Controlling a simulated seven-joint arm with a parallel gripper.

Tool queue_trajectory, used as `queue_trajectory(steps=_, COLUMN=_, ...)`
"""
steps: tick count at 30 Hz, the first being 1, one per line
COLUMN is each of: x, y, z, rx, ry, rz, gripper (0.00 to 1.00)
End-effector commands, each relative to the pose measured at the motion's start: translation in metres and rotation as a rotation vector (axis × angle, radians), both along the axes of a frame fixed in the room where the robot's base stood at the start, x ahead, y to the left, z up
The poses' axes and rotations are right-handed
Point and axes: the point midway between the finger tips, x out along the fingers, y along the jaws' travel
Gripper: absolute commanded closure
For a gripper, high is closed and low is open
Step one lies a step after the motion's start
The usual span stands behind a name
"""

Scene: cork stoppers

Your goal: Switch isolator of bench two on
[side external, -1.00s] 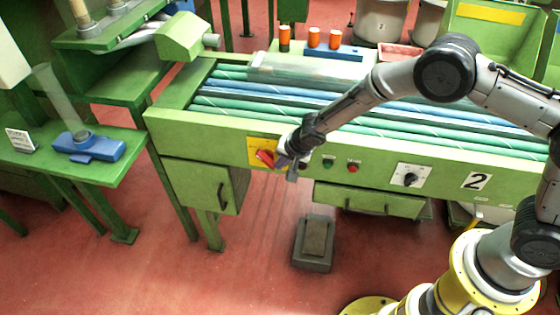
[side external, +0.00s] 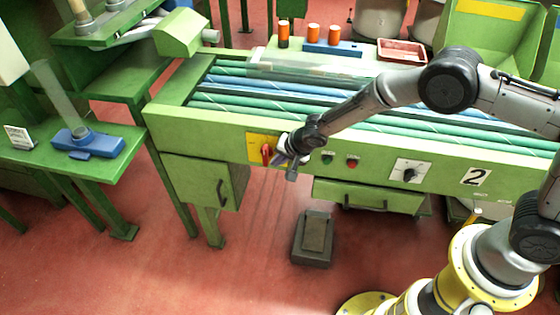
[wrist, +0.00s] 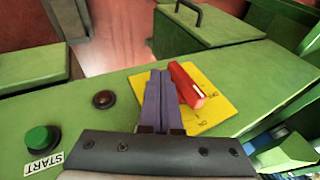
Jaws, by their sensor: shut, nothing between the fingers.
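The isolator is a red handle (side external: 266,154) on a yellow plate (side external: 254,141) at the left of the green bench's front panel. The bench (side external: 380,168) carries a "2" plate (side external: 475,177) at its right. In the side view the handle stands nearly upright. In the wrist view the red handle (wrist: 187,86) lies across the yellow plate (wrist: 218,92), whose small lettering is hard to read. My gripper (wrist: 158,76) is shut and empty, its fingers right beside the handle; I cannot tell whether they touch it. In the side view my gripper (side external: 286,164) is just right of the handle.
A green start button (side external: 328,156), a red button (side external: 352,162) and a black rotary knob (side external: 409,175) sit further right on the panel. A drawer (side external: 370,197) and a foot pedal (side external: 313,238) are below. Rollers run behind the panel.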

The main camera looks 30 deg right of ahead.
Motion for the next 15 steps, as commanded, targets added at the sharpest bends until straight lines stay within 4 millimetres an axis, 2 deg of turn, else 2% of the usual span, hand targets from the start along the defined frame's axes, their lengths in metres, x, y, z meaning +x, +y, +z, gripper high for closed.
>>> queue_trajectory(steps=15, x=0.0044, y=0.0046, z=0.0031, rx=-0.001, ry=0.001, rz=0.001, gripper=1.0)
